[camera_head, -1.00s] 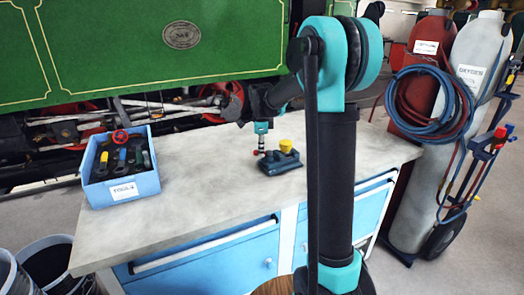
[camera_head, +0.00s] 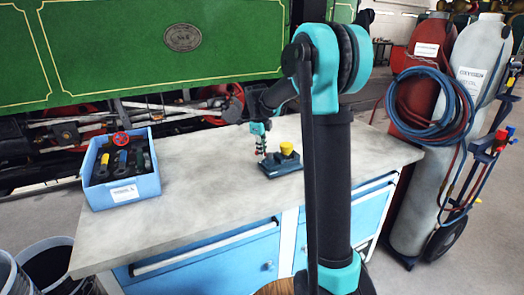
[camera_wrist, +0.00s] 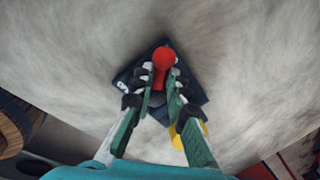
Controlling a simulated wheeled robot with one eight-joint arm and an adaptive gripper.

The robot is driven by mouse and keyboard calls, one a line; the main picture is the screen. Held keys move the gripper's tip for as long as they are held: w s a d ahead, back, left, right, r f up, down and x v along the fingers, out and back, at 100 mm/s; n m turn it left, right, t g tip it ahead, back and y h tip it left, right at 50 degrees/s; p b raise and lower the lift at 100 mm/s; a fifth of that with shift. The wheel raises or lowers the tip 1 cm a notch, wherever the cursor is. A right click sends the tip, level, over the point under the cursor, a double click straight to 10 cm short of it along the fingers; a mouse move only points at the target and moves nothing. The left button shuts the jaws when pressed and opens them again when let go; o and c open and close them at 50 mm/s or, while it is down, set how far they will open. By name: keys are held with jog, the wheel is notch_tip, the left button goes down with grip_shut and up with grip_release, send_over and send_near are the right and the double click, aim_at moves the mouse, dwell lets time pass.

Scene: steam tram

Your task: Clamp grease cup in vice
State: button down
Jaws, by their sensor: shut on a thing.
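The dark blue vice (camera_head: 283,166) stands on the bench top, right of its middle. The yellow grease cup (camera_head: 287,147) sits upright at the top of the vice; I cannot tell how tightly the jaws hold it. In the wrist view the vice (camera_wrist: 192,97) lies beneath my fingers, with part of the yellow cup (camera_wrist: 189,130) at lower right. My gripper (camera_wrist: 160,84) points down, shut on the vice handle, whose red end (camera_wrist: 164,57) shows at the fingertips. In the head view my gripper (camera_head: 261,151) is at the vice's left end. The fingers hide much of the handle.
A blue bin (camera_head: 122,190) of tools stands at the bench's left end. The bench top (camera_head: 200,180) between bin and vice is clear. The green tram (camera_head: 160,50) is behind. Gas cylinders (camera_head: 463,100) with hoses stand at right, and black buckets (camera_head: 50,265) at lower left.

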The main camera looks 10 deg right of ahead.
jog(key=c, duration=1.5)
grip_release()
notch_tip(320, 180, up, 12)
jog(key=s+a, duration=0.1)
jog(key=s, duration=0.1)
jog(key=shift+a+f, duration=0.1)
jog(key=s+d+f+n, duration=0.2)
jog(key=s+f+n, duration=0.5)
jog(key=s, duration=0.3)
jog(key=s+d+f+n+t, duration=0.1)
jog(key=s+d+f+n, duration=0.1)
jog(key=s+f+n, duration=0.6)
jog(key=s+d+f+n+t+y, duration=0.1)
jog(key=s+d+f+n, duration=0.2)
jog(key=s+f+n, duration=0.5)
jog(key=s+n, duration=0.1)
jog(key=s, duration=0.5)
jog(key=shift+s, duration=0.25)
